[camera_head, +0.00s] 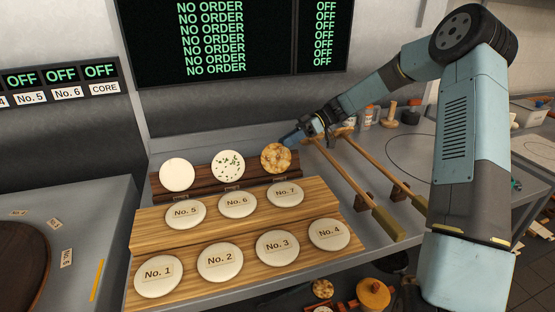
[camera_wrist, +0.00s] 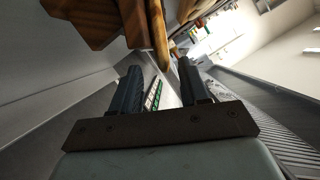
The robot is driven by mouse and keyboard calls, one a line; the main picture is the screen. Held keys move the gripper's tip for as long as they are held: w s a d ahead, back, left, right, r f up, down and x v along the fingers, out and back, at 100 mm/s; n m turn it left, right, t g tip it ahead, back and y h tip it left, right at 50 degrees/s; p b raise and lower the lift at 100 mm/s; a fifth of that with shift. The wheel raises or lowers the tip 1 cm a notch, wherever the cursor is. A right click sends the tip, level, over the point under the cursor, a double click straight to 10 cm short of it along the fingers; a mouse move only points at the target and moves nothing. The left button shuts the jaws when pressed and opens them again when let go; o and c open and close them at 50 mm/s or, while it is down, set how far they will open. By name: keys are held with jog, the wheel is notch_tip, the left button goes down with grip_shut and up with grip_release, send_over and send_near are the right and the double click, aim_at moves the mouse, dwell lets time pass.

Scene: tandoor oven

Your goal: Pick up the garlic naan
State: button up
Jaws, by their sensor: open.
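Three round breads stand in a row on the dark wooden rack at the back of the counter. The one in the middle is pale with green flecks and looks like the garlic naan (camera_head: 228,166). A plain white bread (camera_head: 177,174) is on its left and a golden-brown patterned bread (camera_head: 276,158) on its right. My gripper (camera_head: 291,139) is beside the right edge of the golden-brown bread, apart from the garlic naan. In the wrist view my gripper (camera_wrist: 160,70) has its fingers apart with nothing held. I cannot make out the garlic naan in the wrist view.
Wooden boards (camera_head: 150,228) in front of the rack hold several numbered white discs. Long wooden-handled tools (camera_head: 385,218) lie to the right, below my arm. Small jars (camera_head: 368,116) stand behind them. A dark order screen (camera_head: 225,40) hangs above.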

aim_at(274, 145)
jog(key=x, duration=0.2)
jog(key=r+x, duration=0.1)
jog(key=x, duration=0.1)
jog(key=shift+s+a, duration=0.1)
jog(key=shift+a, duration=0.2)
jog(key=shift+s+a+f, duration=0.15)
jog(key=shift+a+f, duration=0.1)
jog(key=shift+a, duration=0.15)
jog(key=shift+c, duration=0.2)
grip_shut()
